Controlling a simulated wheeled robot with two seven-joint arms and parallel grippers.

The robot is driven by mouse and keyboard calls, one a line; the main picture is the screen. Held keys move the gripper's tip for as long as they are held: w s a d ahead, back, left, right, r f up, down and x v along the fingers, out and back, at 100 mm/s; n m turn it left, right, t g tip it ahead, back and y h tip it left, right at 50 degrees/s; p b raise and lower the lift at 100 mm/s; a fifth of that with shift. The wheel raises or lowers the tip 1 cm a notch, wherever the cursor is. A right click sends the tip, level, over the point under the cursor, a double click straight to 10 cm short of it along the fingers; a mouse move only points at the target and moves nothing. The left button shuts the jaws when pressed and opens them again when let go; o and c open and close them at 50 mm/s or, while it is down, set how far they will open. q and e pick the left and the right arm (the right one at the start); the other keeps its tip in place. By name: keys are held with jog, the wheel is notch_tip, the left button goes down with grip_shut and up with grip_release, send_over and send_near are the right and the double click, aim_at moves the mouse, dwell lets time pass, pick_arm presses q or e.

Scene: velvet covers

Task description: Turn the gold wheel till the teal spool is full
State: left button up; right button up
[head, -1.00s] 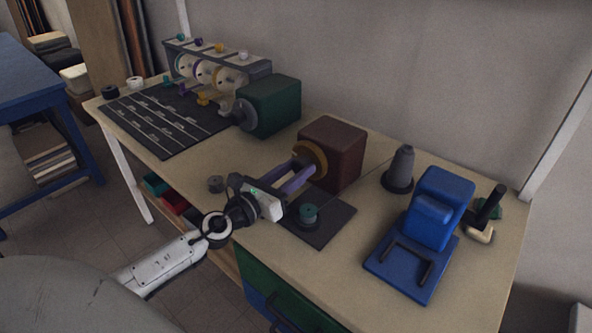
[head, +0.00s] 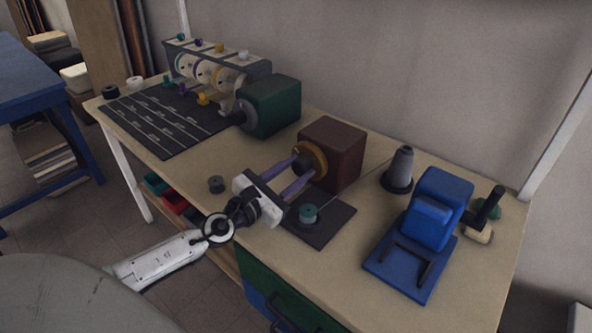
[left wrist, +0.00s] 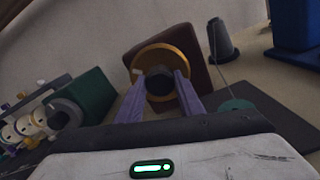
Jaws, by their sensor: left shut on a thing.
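The gold wheel (head: 320,152) is on the front of a dark red-brown box (head: 338,140), around a dark hub. My left gripper (head: 303,166) has its two purple fingers on either side of this hub, shut on the wheel. The wheel and both fingers also show in the left wrist view (left wrist: 143,57). The teal spool (head: 308,212) stands upright on a dark mat below the box. In the left wrist view, a thin thread runs from a grey cone (left wrist: 220,42) to the teal spool (left wrist: 237,105). How full the spool is, I cannot tell. My right gripper is out of view.
A green box (head: 270,105) and a rack of coloured knobs (head: 215,65) stand at back left.

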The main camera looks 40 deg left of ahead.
pick_arm(q)
jog(key=o, duration=1.1)
jog(key=shift+c, duration=0.2)
jog(key=s, duration=0.3)
jog(key=s+b, duration=0.1)
jog(key=s, duration=0.2)
jog(key=s+b, duration=0.1)
jog(key=s, duration=0.2)
jog(key=shift+a+f, duration=0.2)
jog(key=shift+a, duration=0.15)
jog(key=shift+s+r+b, duration=0.15)
jog(key=shift+s+b, duration=0.15)
jog(key=shift+s, duration=0.35)
jog(key=shift+s, duration=0.1)
